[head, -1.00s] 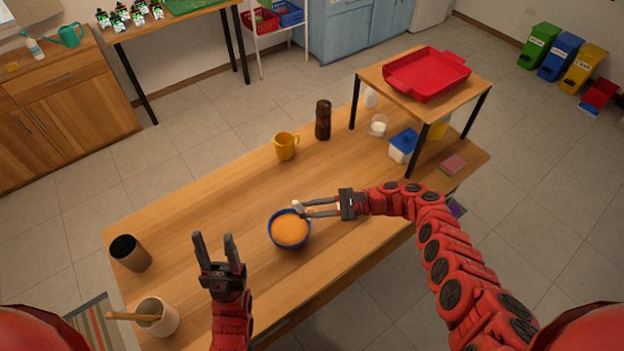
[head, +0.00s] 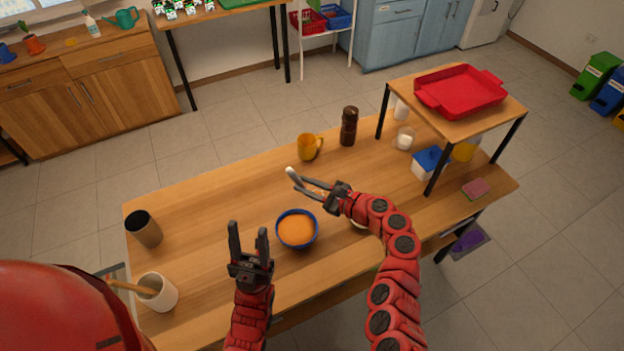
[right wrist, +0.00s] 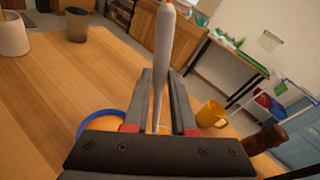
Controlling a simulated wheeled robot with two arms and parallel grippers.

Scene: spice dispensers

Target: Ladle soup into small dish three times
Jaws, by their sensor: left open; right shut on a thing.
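A blue bowl of orange soup (head: 297,230) stands on the wooden table; its blue rim (right wrist: 88,124) shows behind my fingers in the right wrist view. My right gripper (head: 318,187) is shut on a pale grey ladle (head: 294,178), above the table and beyond the bowl. In the right wrist view the ladle's handle (right wrist: 164,45) stands up between the fingers; its lower end is hidden. My left gripper (head: 249,247) is open and empty, to the left of the bowl. A pale round thing (head: 359,223), perhaps the small dish, is mostly hidden by my right arm.
A yellow mug (head: 309,148) and a brown mill (head: 349,126) stand at the back. A dark cup (head: 144,229) and a white pot (head: 159,292) with a wooden utensil stand at left. A raised shelf with a red tray (head: 460,91) is at right. The table's left-middle is clear.

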